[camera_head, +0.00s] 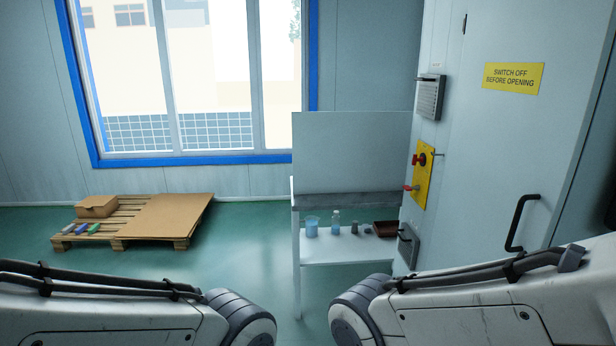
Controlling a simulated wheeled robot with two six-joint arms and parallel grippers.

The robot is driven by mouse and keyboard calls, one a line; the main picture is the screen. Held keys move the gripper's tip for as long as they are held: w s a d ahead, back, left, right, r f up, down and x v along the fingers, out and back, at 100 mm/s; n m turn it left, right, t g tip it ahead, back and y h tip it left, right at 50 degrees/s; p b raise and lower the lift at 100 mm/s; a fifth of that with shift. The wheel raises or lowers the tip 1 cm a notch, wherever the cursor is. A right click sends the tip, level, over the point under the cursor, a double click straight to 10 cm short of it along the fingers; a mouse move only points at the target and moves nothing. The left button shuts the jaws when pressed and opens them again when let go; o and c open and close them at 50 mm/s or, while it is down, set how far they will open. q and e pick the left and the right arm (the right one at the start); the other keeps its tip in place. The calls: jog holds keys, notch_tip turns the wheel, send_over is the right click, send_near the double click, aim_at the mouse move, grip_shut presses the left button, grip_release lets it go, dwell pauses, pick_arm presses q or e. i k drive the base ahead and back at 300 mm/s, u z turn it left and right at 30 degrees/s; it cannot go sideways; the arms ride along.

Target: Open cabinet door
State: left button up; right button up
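The cabinet door (480,150) is a tall pale grey panel at the right and looks shut. A black bar handle (519,224) is on its lower right part. A yellow sign (513,78) on the door reads "SWITCH OFF BEFORE OPENING". On the cabinet's left side is a yellow plate (423,175) with red knobs (418,160). My two arms come in from the lower left and lower right, and both grippers are outside the picture. Neither arm is seen touching the cabinet.
A bench (309,248) with a blue beaker (311,226), a bottle (335,222) and a dark red tray (385,229) stands left of the cabinet. A wooden pallet (117,233) with a cardboard box (97,206) lies at the far left. Green floor between them is clear.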

aim_at(533, 72)
jog(key=u, duration=0.2)
jog(key=k, duration=0.4)
jog(key=z, duration=0.85)
jog(key=i, duration=1.1)
jog(key=u, duration=0.65)
